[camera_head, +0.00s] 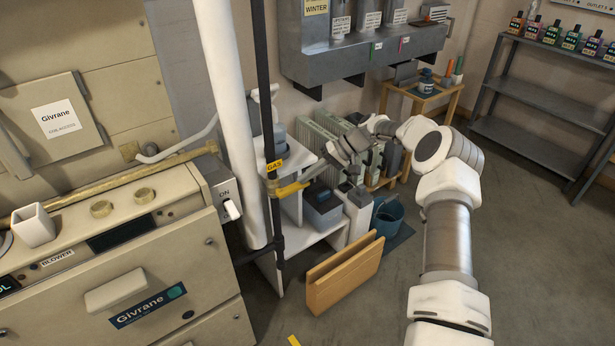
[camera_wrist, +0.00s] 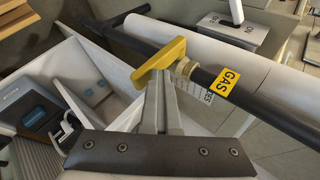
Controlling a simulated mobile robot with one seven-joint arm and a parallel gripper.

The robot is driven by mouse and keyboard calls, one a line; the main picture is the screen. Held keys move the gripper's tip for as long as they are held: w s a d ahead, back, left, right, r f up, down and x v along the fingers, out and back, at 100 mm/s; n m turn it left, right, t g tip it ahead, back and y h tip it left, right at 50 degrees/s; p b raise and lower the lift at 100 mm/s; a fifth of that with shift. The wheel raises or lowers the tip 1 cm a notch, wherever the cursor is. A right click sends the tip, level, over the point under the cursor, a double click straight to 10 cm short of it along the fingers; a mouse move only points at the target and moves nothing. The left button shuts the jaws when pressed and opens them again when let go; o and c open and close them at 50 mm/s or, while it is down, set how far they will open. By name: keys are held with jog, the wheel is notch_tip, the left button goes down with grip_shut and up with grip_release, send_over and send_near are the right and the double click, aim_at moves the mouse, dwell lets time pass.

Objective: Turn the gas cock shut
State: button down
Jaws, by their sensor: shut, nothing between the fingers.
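The gas cock has a yellow lever handle (camera_head: 292,188) on a black upright pipe (camera_head: 264,90) with a yellow GAS tag (camera_head: 273,166). In the head view the handle sticks out to the right of the pipe, crosswise to it. In the wrist view the handle (camera_wrist: 160,62) and its brass stem (camera_wrist: 185,68) show close up, beside the GAS tag (camera_wrist: 225,84). My gripper (camera_head: 332,154) is shut and empty. In the wrist view its fingertips (camera_wrist: 160,78) are right at the handle, which overlaps them; I cannot tell whether they touch.
The Givrane furnace (camera_head: 130,270) with its ON switch box (camera_head: 222,192) stands left, and a thick white pipe (camera_head: 228,110) rises beside the gas pipe. A white shelf unit (camera_head: 300,240) with boxes stands behind the handle. A wooden holder (camera_head: 345,275) and a blue bucket (camera_head: 387,217) are on the floor.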

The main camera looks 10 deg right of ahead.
jog(key=shift+s+f, duration=0.1)
jog(key=shift+f, duration=0.3)
